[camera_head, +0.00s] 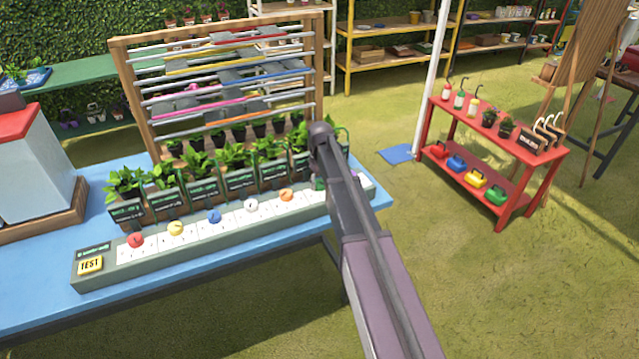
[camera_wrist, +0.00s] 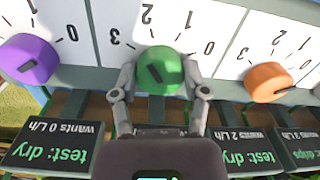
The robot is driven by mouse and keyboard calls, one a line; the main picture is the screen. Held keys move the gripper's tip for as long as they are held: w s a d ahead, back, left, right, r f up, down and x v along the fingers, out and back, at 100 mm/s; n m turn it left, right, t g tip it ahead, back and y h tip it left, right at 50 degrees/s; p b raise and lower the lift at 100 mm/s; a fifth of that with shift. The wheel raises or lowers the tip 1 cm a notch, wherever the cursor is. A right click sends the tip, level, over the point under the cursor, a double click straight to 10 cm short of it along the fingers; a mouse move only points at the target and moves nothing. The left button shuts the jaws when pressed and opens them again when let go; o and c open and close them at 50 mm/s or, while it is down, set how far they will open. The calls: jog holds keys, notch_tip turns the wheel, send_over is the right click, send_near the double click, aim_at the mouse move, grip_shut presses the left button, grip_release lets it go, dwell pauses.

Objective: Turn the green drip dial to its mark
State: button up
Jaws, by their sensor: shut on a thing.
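The green dial (camera_wrist: 158,66) sits on the white scale in the wrist view, with 3, 2, 1 and 0 printed around its far side. A short dark pointer line shows on its face near the gripper side; I cannot tell exactly which mark it meets. My gripper (camera_wrist: 160,75) has one finger on each side of the dial and is shut on it. The card in line with this dial is hidden behind my gripper. In the head view my arm covers most of the dial, at the right part of the grey control strip (camera_head: 180,252).
A purple dial (camera_wrist: 28,58) and an orange dial (camera_wrist: 268,82) flank the green one. Cards reading "test: dry" and potted plants (camera_head: 200,164) stand close behind the strip. A yellow TEST button (camera_head: 90,265) is at its left end. A slatted rack (camera_head: 125,90) rises behind.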

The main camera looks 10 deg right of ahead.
jog(key=n, duration=0.5)
jog(key=shift+n, duration=0.3)
dwell(0.4)
jog(key=o, duration=1.1)
jog(key=shift+o, duration=0.2)
jog(key=shift+m, duration=0.4)
